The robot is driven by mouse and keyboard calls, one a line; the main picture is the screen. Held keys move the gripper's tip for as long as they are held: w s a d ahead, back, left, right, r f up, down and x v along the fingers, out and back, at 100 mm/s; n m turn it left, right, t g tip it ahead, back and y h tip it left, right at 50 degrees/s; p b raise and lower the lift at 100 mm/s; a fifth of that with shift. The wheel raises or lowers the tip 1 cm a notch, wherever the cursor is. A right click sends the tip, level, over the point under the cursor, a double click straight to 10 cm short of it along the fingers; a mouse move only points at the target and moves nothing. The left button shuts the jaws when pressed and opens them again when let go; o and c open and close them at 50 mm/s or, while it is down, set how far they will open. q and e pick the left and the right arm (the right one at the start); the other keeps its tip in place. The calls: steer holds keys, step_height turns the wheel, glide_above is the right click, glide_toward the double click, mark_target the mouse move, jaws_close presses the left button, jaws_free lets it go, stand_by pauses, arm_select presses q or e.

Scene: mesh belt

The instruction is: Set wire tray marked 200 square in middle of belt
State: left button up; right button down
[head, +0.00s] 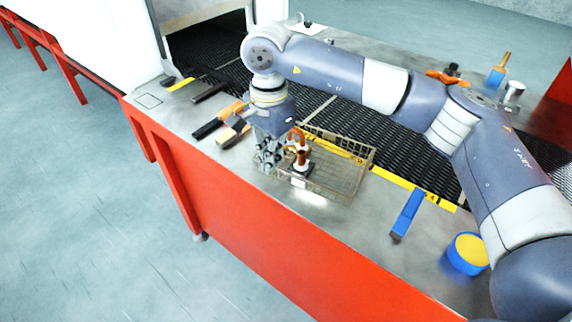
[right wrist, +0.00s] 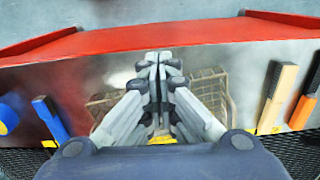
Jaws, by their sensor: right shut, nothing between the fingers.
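The wire tray (head: 345,178) is a shallow, brownish mesh basket on the steel front ledge. Its far rim overlaps the yellow belt edge in the picture; I cannot tell whether it reaches over the belt. A small pale tag is on its near side, too small to read. An orange-and-white item with a dark base (head: 301,158) shows at its left end. My right gripper (head: 268,164) points down at the tray's left end, fingers together and empty. In the right wrist view the tray (right wrist: 209,84) lies partly hidden behind the fingers (right wrist: 158,60). My left gripper is out of view.
The black mesh belt (head: 330,112) runs behind the ledge. Orange- and wood-handled tools (head: 232,131) lie left of the tray. A blue-handled brush (head: 407,214) and a blue tub with yellow top (head: 468,253) are at right. My right arm spans above the belt.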

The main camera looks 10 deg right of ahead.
steer(key=f+p, duration=0.1)
steer(key=f, duration=0.2)
steer(key=w+d+f+p, duration=0.1)
steer(key=f+p, duration=0.1)
steer(key=f, duration=0.1)
steer(key=d+f+p, duration=0.1)
steer(key=f+p, duration=0.1)
steer(key=f, duration=0.1)
steer(key=shift+w+f, duration=0.2)
steer(key=shift+w+d+f+p, duration=0.1)
steer(key=shift+w+d+p, duration=0.2)
steer(key=shift+d, duration=0.15)
steer(key=shift+w, duration=0.1)
steer(key=shift+d+f, duration=0.1)
